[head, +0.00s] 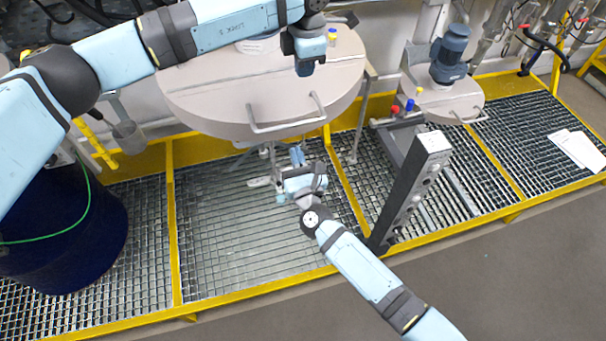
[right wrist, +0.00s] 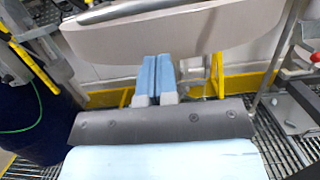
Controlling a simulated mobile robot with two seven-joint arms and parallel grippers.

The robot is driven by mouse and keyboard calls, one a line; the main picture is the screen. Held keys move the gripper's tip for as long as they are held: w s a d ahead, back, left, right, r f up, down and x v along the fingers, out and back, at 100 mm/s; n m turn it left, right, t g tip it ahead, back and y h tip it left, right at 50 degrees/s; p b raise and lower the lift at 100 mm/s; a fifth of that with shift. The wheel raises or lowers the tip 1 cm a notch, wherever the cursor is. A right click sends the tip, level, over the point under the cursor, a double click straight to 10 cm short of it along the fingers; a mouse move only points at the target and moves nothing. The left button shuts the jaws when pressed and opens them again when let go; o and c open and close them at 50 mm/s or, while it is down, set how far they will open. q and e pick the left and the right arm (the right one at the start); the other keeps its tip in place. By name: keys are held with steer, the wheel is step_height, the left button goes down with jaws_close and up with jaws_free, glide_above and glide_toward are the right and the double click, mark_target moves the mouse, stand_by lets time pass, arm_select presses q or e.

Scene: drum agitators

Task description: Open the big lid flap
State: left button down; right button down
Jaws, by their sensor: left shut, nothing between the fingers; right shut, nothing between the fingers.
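In the right wrist view the lid's rim (right wrist: 170,32) fills the top. My left gripper (head: 305,68) is shut and empty, pointing down over the lid behind the handle. Part of the lid is hidden by my left arm.
A smaller lid (head: 440,103) with a blue-grey motor (head: 450,55) stands to the right. A dark grey post (head: 410,185) rises right of my right gripper. A dark blue barrel (head: 70,235) stands at the left. Yellow-edged grating (head: 225,225) covers the floor in front.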

mark_target(289, 127)
steer(key=shift+w+a+r, duration=0.2)
steer(key=shift+w+r, duration=0.4)
steer(key=shift+r, duration=0.25)
steer(key=shift+w+a+r, duration=0.2)
steer(key=shift+w+r, duration=0.35)
steer(key=shift+r, duration=0.3)
steer(key=shift+r, duration=0.85)
arm_select(q)
steer(key=shift+s+r, duration=0.15)
arm_select(e)
steer(key=shift+s+r, duration=0.1)
steer(key=shift+s, duration=0.05)
arm_select(q)
steer(key=c, duration=1.8)
jaws_free()
arm_select(e)
steer(key=shift+a, duration=0.1)
arm_select(q)
steer(key=o, duration=0.7)
steer(key=shift+c, duration=0.2)
